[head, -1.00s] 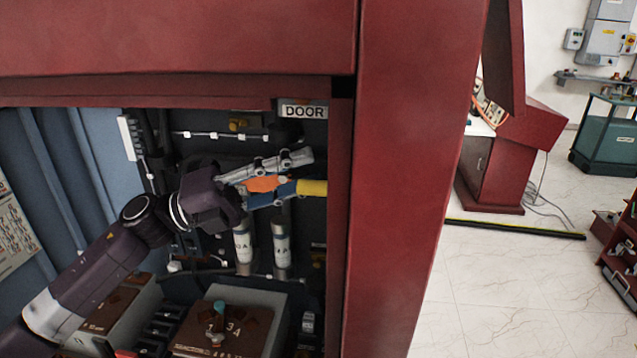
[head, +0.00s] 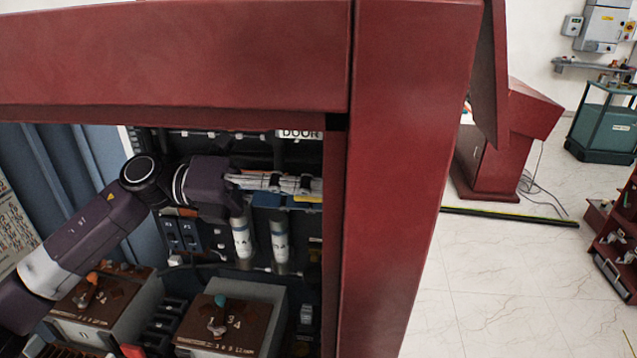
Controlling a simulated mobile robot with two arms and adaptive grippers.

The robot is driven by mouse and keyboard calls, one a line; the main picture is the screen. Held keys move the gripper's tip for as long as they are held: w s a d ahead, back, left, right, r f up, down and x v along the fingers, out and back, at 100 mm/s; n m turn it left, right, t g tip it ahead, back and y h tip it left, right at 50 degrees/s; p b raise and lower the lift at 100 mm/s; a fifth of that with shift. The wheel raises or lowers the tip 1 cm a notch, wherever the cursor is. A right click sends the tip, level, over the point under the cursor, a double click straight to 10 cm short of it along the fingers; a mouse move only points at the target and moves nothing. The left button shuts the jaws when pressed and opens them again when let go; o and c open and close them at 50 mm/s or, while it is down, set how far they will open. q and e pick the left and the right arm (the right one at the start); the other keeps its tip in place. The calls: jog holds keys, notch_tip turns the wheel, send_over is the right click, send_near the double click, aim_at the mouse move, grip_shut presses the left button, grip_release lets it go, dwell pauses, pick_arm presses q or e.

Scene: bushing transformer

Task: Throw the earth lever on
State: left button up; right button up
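My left arm reaches in from the left into the red cabinet (head: 400,180). My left gripper (head: 312,186) is at the right side of the opening, its pale fingers pointing right, seen nearly edge-on. A small blue and yellow part (head: 301,199) shows just below the fingers. I cannot tell if it belongs to the earth lever, or if the fingers touch it. The orange and yellow handle seen there earlier is now largely hidden by the gripper. I cannot make out the earth lever for certain. My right gripper is not in view.
Two pale cylinders (head: 279,243) stand below the gripper. Brown-topped boxes, one with a teal knob (head: 220,301), fill the cabinet's lower part. The red frame closely bounds the opening above and right. A DOOR label (head: 300,134) is partly covered. Open floor (head: 490,270) lies right.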

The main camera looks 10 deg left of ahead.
pick_arm(q)
jog(key=shift+d, duration=0.3)
jog(key=shift+f, duration=0.1)
grip_shut()
